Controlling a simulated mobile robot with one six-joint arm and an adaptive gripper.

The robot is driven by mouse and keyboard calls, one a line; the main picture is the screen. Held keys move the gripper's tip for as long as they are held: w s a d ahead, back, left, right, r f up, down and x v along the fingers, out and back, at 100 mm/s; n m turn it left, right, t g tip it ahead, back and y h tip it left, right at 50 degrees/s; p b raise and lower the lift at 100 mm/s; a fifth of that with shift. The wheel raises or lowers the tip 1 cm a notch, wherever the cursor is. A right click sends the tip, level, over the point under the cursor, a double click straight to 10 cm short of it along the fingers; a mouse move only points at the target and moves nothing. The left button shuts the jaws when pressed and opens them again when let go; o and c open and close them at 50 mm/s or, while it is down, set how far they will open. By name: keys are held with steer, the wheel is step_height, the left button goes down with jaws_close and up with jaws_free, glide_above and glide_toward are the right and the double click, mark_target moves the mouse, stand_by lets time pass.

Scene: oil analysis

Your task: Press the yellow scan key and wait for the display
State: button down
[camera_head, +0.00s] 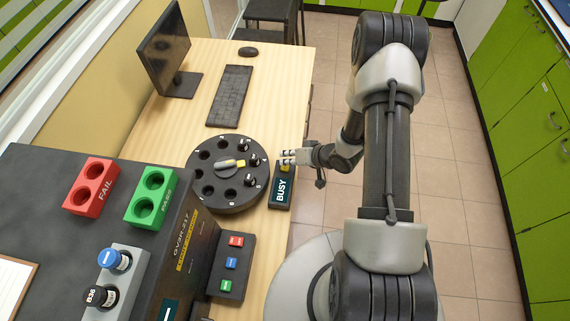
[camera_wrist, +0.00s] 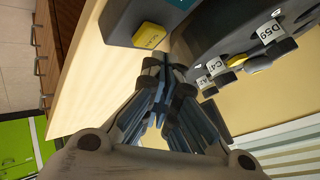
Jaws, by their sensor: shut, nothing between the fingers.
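The small dark scanner box (camera_head: 278,205) stands at the right edge of the table, beside the round carousel. Its display (camera_head: 281,189) reads "BUSY". The yellow scan key (camera_wrist: 149,36) shows on the box in the wrist view, near my fingertips. My gripper (camera_head: 287,158) is shut and empty, at the far end of the box by the key. In the wrist view my gripper (camera_wrist: 168,66) has its fingertips just below the key, with a gap in the picture. In the head view the fingers partly cover the key, and I cannot tell whether they touch it.
The black carousel (camera_head: 222,201) holds several labelled vials close left of the box. A panel with red, blue and green buttons (camera_head: 232,263), a keyboard (camera_head: 230,96) and a monitor (camera_head: 164,50) are also on the table. Open floor (camera_head: 318,100) lies to the right.

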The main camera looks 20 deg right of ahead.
stand_by(0.3)
step_height(320, 180, up, 5)
steer(key=p, duration=0.4)
stand_by(0.8)
